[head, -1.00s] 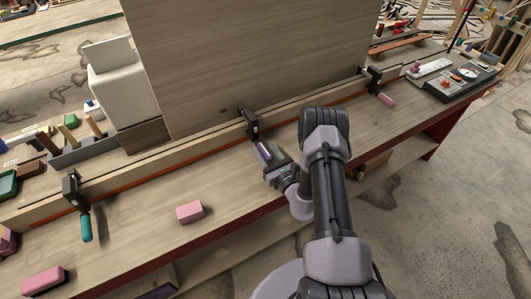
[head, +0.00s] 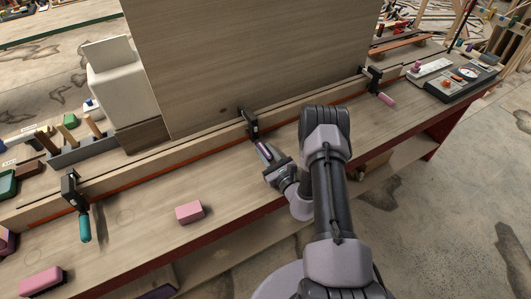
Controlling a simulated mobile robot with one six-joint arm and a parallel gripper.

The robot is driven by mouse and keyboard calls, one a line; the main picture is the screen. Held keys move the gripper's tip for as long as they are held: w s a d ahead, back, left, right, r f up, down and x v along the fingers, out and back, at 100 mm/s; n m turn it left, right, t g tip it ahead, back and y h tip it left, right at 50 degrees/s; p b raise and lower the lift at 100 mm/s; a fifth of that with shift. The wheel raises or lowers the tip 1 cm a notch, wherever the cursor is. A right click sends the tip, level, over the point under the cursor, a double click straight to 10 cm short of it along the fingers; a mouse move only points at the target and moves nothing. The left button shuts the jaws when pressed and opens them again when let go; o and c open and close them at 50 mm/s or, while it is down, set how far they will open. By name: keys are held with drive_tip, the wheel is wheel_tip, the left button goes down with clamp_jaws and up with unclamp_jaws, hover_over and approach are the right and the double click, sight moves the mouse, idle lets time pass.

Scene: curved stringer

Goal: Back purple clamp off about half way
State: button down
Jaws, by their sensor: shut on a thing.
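The purple clamp (head: 251,124) is the middle one of three black clamps along the long wooden strip. Its purple handle (head: 261,146) points down and toward me, partly hidden by the jaws. My gripper (head: 265,152) is shut on this handle, with the arm reaching in from the lower right. How far the clamp's screw is backed off is too small to tell.
A teal-handled clamp (head: 84,228) stands at the left and a pink-handled clamp (head: 387,99) at the right. A pink block (head: 190,212) lies on the bench in front. A large wooden panel (head: 245,60) rises behind the strip.

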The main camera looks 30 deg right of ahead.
drive_tip(key=shift+a+f+n+b, duration=0.1)
drive_tip(key=shift+n+b, duration=0.7)
drive_tip(key=shift+n, duration=1.2)
drive_tip(key=c, duration=1.1)
unclamp_jaws()
drive_tip(key=shift+c, duration=0.2)
